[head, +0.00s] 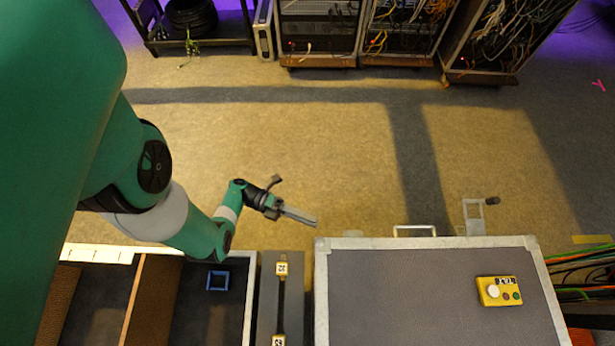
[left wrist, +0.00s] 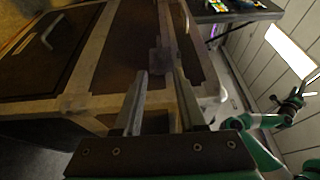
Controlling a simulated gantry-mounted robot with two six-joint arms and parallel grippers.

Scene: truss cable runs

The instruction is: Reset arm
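My left gripper (head: 298,217) hangs over the floor in the head view, just beyond the far edge of the case and crate. In the left wrist view its two fingers (left wrist: 160,85) stand apart with nothing held between them. My green left arm comes in from the left. The right arm is out of the head view. A green arm that looks like my right one shows at the right of the left wrist view, with a small dark gripper (left wrist: 292,103) whose fingers are too unclear to read.
A grey-topped case (head: 420,290) with a yellow button box (head: 499,291) stands front right. Left of it are a grey strip with yellow tags (head: 282,268) and a divided crate (head: 249,300) holding a blue square frame (head: 218,280). Racks (head: 320,30) line the back. The middle floor is clear.

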